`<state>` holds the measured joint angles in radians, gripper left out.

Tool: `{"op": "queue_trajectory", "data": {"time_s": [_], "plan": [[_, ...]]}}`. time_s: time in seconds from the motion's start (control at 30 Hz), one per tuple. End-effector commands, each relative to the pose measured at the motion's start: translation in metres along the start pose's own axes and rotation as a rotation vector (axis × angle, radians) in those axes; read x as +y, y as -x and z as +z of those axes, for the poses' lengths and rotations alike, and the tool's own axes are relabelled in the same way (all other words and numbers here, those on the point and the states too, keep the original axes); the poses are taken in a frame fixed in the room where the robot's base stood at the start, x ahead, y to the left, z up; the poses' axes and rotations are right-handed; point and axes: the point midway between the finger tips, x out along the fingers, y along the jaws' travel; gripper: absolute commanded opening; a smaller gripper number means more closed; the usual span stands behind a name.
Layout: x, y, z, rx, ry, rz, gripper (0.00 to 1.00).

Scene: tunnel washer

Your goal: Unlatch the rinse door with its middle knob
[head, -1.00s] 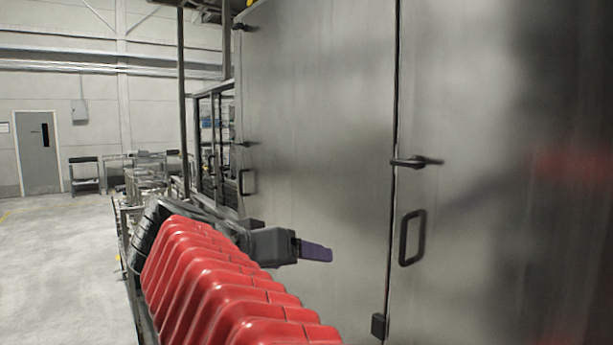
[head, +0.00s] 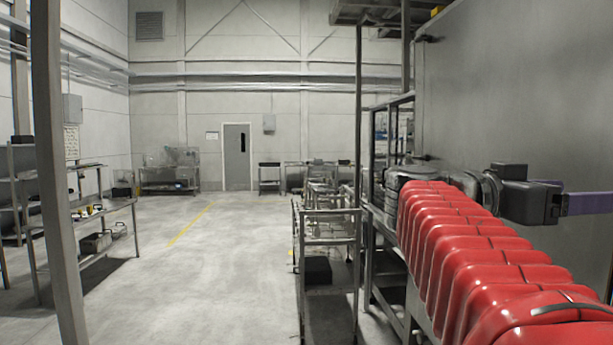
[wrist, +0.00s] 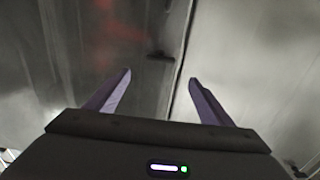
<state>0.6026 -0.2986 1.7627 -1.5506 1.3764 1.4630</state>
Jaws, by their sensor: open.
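The brushed-steel washer front (head: 475,95) fills the right side of the head view. In the wrist view two steel door panels (wrist: 245,60) meet at a dark vertical seam. A small dark latch or knob (wrist: 160,56) sits just left of that seam, beyond my fingertips; I cannot tell if it is the middle one. My gripper (wrist: 160,76) is open and empty, with its purple fingers apart and the knob showing between them, not touched. In the head view my gripper (head: 590,203) reaches right, its tips cut off at the edge. No middle knob shows in the head view.
A steel cart (head: 328,232) stands on the floor left of my arm. Shelving (head: 95,215) and a post (head: 55,170) stand at the left. Open concrete floor (head: 200,270) lies between, with a grey door (head: 237,157) at the far wall.

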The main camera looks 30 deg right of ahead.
Motion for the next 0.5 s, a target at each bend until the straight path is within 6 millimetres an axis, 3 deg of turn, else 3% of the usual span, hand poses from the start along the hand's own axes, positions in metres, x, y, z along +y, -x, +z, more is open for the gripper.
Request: {"op": "queue_trajectory", "data": {"time_s": [0.5], "plan": [[0.001, -0.048, 0.0, -0.001, 0.001, 0.003, 0.75]]}}
